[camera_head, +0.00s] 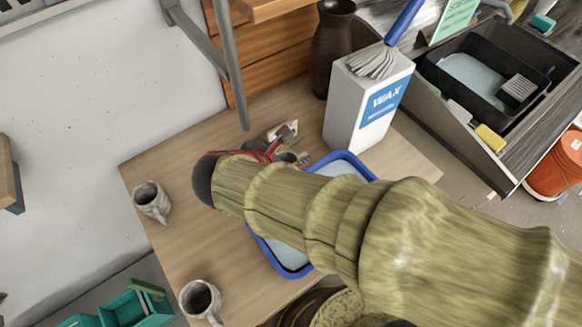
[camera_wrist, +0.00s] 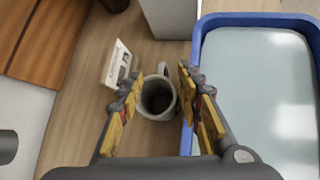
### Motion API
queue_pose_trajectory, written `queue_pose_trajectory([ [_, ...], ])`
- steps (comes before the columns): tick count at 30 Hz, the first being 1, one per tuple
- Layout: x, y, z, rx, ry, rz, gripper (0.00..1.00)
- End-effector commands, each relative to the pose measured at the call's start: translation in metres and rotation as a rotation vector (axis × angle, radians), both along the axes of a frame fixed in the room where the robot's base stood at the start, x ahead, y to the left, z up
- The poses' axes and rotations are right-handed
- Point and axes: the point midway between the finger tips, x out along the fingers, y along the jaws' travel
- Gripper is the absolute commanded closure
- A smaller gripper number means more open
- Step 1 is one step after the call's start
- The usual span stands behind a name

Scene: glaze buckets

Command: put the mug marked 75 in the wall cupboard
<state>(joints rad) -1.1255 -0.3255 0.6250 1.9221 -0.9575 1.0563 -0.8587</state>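A grey mug (camera_wrist: 158,97) stands on the wooden table, seen from above between my fingers in the wrist view. Its handle points up in that picture. My gripper (camera_wrist: 160,84) is open above it, with a gap between the fingers and no clear contact. In the head view my gripper (camera_head: 285,158) and arm mostly hide that mug. Two more grey mugs stand on the table, one at the left edge (camera_head: 151,203) and one at the front (camera_head: 200,300). I cannot read the number 75 on any mug. I cannot clearly identify the wall cupboard.
A blue-rimmed tub (camera_wrist: 211,50) of pale liquid stands close right of the mug. A white WAX box (camera_head: 365,105) and dark vase (camera_head: 331,45) stand behind. A grey metal bar (camera_head: 232,65) hangs near the wall.

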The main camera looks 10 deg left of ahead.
Motion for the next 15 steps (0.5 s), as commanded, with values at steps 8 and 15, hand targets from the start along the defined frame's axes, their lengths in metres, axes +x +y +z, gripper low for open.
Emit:
queue_pose_trajectory([
  [8, 0.008, -0.001, -0.011, -0.009, -0.003, 0.011, 0.65],
  [15, 0.021, -0.005, -0.025, -0.007, -0.001, 0.009, 0.65],
])
